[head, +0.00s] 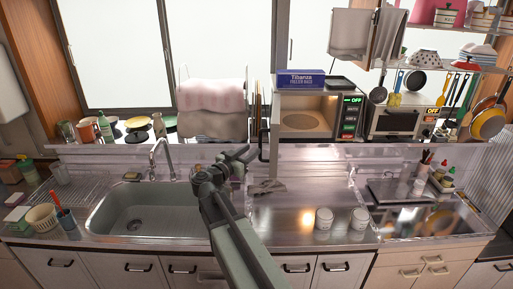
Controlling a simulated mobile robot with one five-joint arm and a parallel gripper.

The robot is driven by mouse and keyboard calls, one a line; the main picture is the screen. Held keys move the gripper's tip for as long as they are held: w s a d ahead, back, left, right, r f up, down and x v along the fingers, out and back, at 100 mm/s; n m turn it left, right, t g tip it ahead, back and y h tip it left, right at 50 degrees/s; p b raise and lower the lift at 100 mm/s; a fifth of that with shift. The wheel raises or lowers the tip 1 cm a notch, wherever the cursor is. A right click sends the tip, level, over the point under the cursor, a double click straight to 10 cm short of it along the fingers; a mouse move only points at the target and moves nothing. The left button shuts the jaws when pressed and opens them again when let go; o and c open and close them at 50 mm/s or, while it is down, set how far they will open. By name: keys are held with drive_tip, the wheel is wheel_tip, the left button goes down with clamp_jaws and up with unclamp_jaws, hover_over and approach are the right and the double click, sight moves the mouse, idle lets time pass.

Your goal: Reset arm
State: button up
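My arm (238,235) reaches up from the bottom middle of the head view, over the right edge of the sink. It bends at a joint near the counter's back. My gripper (250,155) is at its far end, just left of a dark vertical handle at the microwave's left side. It is small and dark here, so I cannot tell whether it touches the handle or whether its fingers are open. I see no object clearly held. The microwave (308,112) stands on the back shelf with its door open and its inside visible.
The sink (150,222) is left of my arm. Two white jars (324,219) stand on the steel counter (285,205) at right. A drying rack with cloths (211,96) and several cups stand at the back left. A toaster oven (396,120) is right of the microwave.

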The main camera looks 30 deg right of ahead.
drive_tip(key=shift+s+a, duration=0.2)
drive_tip(key=shift+a, duration=0.15)
